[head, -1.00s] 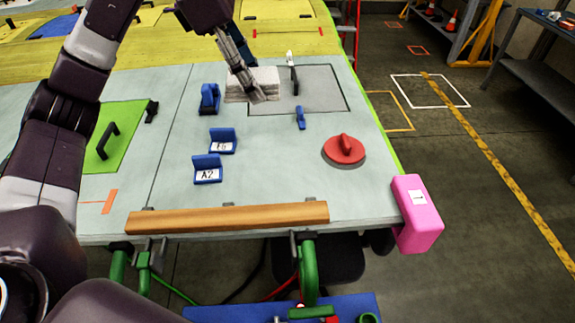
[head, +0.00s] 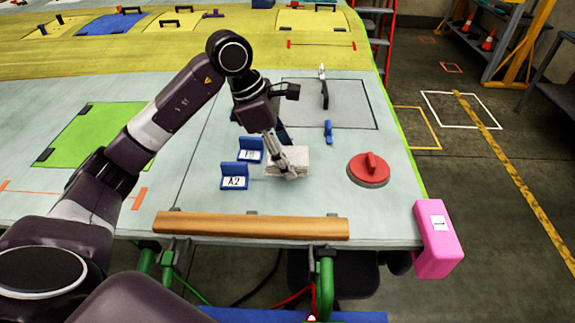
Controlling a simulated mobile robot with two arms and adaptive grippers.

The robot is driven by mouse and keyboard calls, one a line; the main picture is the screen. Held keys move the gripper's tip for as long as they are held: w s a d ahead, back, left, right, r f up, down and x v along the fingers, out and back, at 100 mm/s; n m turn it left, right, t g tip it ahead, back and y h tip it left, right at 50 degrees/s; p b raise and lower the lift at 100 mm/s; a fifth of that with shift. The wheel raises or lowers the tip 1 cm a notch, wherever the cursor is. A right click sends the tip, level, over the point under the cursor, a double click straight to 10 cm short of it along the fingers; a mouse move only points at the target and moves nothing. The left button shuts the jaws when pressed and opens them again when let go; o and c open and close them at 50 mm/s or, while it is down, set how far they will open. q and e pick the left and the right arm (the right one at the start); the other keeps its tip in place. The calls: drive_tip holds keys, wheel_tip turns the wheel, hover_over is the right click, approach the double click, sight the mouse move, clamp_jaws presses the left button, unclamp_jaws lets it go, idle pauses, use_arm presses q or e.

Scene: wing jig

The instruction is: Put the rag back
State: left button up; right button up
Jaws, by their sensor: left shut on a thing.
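The rag (head: 294,158) is a pale grey-white folded block in the head view, right of the two blue label holders. My left gripper (head: 282,168) comes down on it from above and is shut on it. The rag is over the light panel, close to its surface; I cannot tell whether it touches. My right gripper is not in view.
Blue holders marked A2 (head: 234,176) and another (head: 250,150) stand left of the rag. A red suction cup (head: 368,168) is at right. A wooden bar (head: 250,225) lines the front edge; a pink block (head: 437,240) sits at the corner. A grey panel (head: 350,108) lies behind.

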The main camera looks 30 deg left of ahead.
use_arm(q)
wheel_tip(320, 180, down, 3)
drive_tip(key=shift+f+p, duration=0.15)
drive_tip(key=shift+p, duration=0.3)
drive_tip(key=shift+f, duration=0.3)
drive_tip(key=shift+f, duration=0.15)
drive_tip(key=o, duration=1)
drive_tip(key=shift+o, duration=0.5)
